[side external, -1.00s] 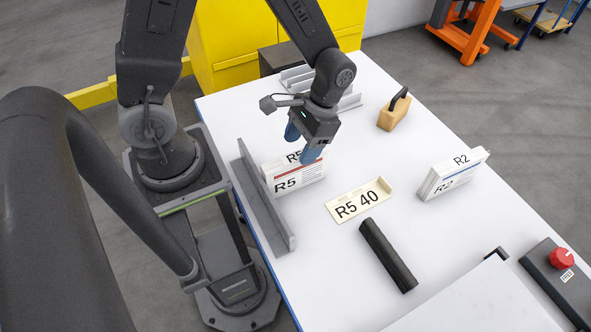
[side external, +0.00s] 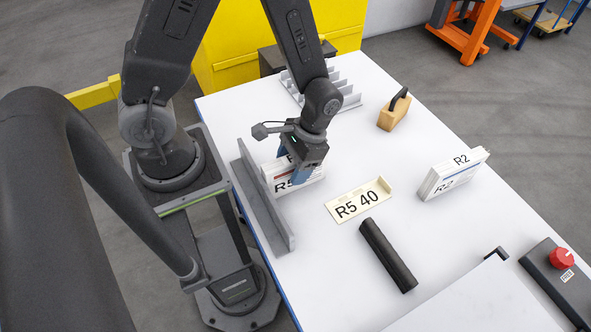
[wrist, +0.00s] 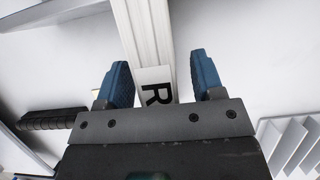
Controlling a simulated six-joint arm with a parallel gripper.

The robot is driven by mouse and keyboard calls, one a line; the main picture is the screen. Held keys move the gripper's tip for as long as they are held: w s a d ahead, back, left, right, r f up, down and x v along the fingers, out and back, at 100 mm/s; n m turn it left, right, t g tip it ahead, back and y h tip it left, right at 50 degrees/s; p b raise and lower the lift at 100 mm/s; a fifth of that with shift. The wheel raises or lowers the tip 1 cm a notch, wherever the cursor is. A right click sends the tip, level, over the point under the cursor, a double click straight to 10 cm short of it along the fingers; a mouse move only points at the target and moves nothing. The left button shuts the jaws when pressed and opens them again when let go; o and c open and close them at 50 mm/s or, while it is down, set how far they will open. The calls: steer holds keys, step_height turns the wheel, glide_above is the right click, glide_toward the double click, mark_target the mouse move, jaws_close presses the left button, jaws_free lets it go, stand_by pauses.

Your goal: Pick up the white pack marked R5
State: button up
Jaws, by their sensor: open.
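The white R5 pack (side external: 313,177) stands on the table beside a grey upright rail, partly hidden behind my gripper in the side view. In the wrist view the R5 pack (wrist: 148,35) runs up between my two blue fingers, with its R label near the gripper body. My gripper (side external: 290,165) is open and points down over the pack, one finger on each side. In the wrist view my gripper (wrist: 160,75) shows a gap between each finger and the pack.
A grey rail (side external: 262,200) stands left of the pack. A grey slotted rack (side external: 345,95) is behind.

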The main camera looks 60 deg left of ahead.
steer(key=shift+c, duration=0.4)
jaws_close()
steer(key=shift+r, duration=0.1)
